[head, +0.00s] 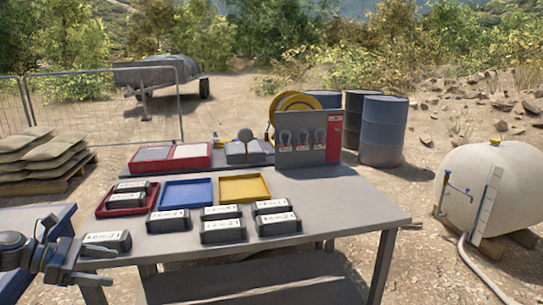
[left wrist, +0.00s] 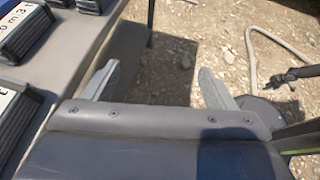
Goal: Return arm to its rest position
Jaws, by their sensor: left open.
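My left gripper (head: 85,265) is at the left front corner of the grey table (head: 350,212), low by the table edge, close to a dark box with a white label (head: 106,243). In the left wrist view its two grey fingers (left wrist: 158,86) are spread wide apart with nothing between them. Ground shows through the gap, and labelled boxes (left wrist: 20,40) lie on the table to the left. My right gripper does not show clearly in either view.
A red tray (head: 128,211) holds dark boxes. A blue tray (head: 187,193) and a yellow tray (head: 244,187) look empty. Several labelled boxes (head: 222,231) stand along the front. A tool board (head: 305,140) stands behind. A white tank (head: 488,185) and hose are at the right.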

